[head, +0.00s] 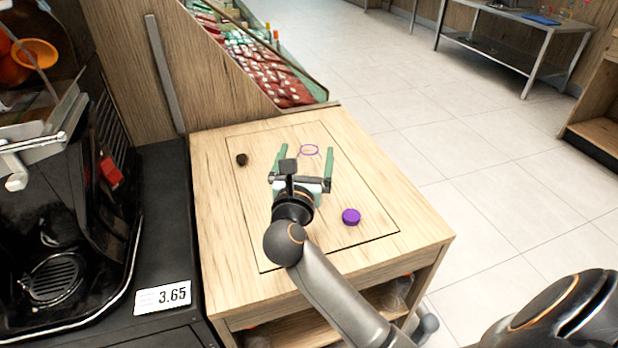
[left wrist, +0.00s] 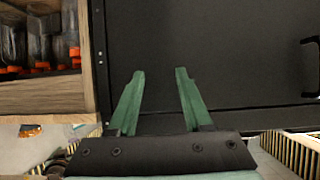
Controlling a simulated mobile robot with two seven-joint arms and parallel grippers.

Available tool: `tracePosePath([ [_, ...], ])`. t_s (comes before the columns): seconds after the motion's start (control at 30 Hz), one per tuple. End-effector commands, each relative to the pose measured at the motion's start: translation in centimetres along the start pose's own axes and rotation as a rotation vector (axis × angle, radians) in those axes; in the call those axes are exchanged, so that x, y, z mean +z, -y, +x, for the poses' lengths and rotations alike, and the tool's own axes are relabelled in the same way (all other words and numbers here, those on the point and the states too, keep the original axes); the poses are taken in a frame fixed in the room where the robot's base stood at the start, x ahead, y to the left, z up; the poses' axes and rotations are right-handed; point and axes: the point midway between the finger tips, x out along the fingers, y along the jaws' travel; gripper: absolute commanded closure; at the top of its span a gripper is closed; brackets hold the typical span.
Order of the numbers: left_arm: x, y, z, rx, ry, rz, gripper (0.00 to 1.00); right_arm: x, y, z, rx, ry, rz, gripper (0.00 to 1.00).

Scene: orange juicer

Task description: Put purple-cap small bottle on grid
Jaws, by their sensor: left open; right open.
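A thin purple ring (head: 309,150) shows on the wooden cabinet top, between the fingertips of my right gripper (head: 306,152). It may be the rim of a clear small bottle; I cannot make out a body. A solid purple cap (head: 351,216) sits to the right of and nearer than that gripper, apart from it. My right gripper is open, with green fingers on either side of the ring; contact cannot be told. A round slotted grid (head: 54,278) lies low in the black juicer at left. In the left wrist view, my left gripper (left wrist: 158,74) is open and empty.
The black juicer (head: 112,210) stands left of the wooden top (head: 222,215). A small dark object (head: 241,159) lies on that top. A price sign reads 3.65 (head: 163,298). The left wrist view shows a dark cabinet front (left wrist: 230,60) and shelved bottles with orange caps (left wrist: 40,66).

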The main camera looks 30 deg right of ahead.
Motion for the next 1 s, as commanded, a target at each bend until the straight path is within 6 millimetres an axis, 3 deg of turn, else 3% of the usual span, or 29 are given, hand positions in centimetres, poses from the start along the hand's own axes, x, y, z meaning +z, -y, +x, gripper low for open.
tracePosePath([
  [0.5, -10.4, 1.0, -1.6, -0.03, -0.418, 0.124, 0.5, -6.1, 0.1, 0.0, -0.001, 0.001, -0.007, 0.0],
  [0.6, -11.1, 1.0, -1.9, -0.031, -0.444, 0.132, 0.5, -5.8, 0.1, 1.6, -0.002, 0.005, -0.005, 0.0],
  [0.83, -11.9, 1.0, -2.2, -0.032, -0.477, 0.143, 0.5, -5.8, 0.1, 3.2, -0.002, 0.004, -0.005, 0.0],
  [1.0, -13.4, 0.9, -2.9, -0.033, -0.545, 0.163, 0.5, -5.7, 0.1, 5.8, -0.003, 0.006, -0.007, 0.0],
])
